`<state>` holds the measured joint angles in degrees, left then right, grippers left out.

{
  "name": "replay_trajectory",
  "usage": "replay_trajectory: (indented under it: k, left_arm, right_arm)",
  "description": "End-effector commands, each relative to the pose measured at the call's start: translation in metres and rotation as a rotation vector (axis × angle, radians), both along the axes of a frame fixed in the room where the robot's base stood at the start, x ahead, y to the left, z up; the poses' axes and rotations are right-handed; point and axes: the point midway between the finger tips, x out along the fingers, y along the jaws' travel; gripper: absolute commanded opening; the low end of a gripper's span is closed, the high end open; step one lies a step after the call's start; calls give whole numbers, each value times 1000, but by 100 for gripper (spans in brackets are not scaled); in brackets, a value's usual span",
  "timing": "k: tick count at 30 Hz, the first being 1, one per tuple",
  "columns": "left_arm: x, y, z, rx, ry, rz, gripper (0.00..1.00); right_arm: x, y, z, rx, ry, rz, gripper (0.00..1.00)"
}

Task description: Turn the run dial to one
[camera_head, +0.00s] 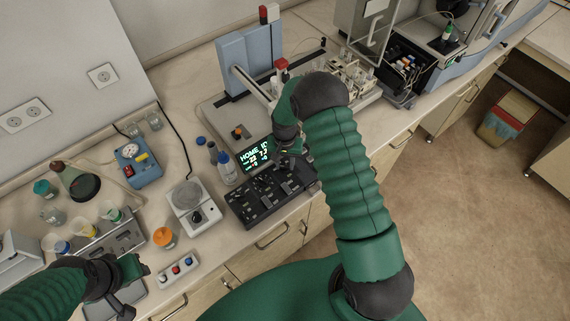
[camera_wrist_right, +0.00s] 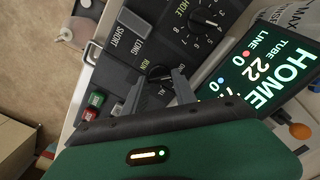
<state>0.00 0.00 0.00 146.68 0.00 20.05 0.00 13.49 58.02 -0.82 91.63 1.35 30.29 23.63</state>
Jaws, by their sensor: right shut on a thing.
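The run dial (camera_wrist_right: 161,77) is a small dark knob on the black control panel (camera_head: 250,205), beside the printed word RUN in the right wrist view. My right gripper (camera_wrist_right: 160,92) has one finger on each side of the dial and is shut on it. The small marks around the dial are too fine to read, and the fingers partly hide it. In the head view my right gripper (camera_head: 290,153) is over the panel's far right part, and my arm hides some of it. My left gripper (camera_head: 128,280) is at the lower left, away from the panel; its jaw state is unclear.
A green-lit display (camera_wrist_right: 265,75) reading HOME stands beside the panel. A numbered HOLE dial (camera_wrist_right: 203,14), SHORT and LONG keys and red and green buttons (camera_wrist_right: 92,106) are near. A bottle (camera_head: 226,168) and a white device with a plate (camera_head: 190,200) stand left of the panel.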

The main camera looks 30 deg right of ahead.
Motion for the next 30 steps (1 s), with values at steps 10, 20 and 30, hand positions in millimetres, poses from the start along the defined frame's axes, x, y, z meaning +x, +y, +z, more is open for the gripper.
replay_trajectory:
  k: [10, 20, 30]
  left_arm:
    - [0, 0, -3, 0, 0, 0, 36]
    - [0, 0, -3, 0, 0, 0, 36]
    - [0, 0, -3, 0, 0, 0, 36]
  right_arm:
    - [4, 0, 3, 0, -9, 58, 0]
    - [4, 0, 4, -1, -10, 57, 35]
    - [2, -1, 1, 1, -2, 56, 55]
